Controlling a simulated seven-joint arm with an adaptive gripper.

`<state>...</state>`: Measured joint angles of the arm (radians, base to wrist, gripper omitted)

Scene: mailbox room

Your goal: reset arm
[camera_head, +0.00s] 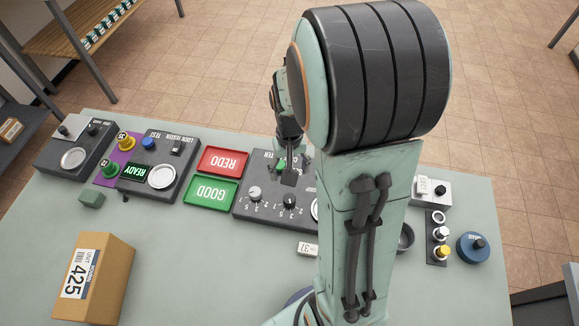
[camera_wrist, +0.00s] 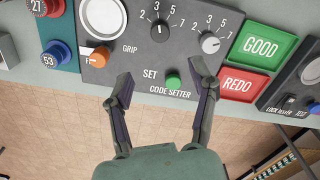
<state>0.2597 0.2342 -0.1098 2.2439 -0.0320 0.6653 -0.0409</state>
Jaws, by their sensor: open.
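My gripper (camera_wrist: 160,88) is open and empty in the wrist view. Its two fingers are spread in front of the code setter panel (camera_wrist: 135,68), with the green SET button (camera_wrist: 173,82) showing between them. I cannot tell whether a fingertip touches the panel. In the head view my arm comes up from the bottom and bends over the table, and it hides part of the code setter (camera_head: 243,205). The gripper is mostly hidden there, at the code setter's far edge.
A cardboard box labelled 425 (camera_head: 110,275) stands at the left front. Red REDO (camera_head: 222,161) and green GOOD (camera_head: 211,192) trays lie left of the code setter. A lock tester (camera_head: 181,155) is further left. A blue round device (camera_head: 473,248) is at right. The table's front middle is mostly clear.

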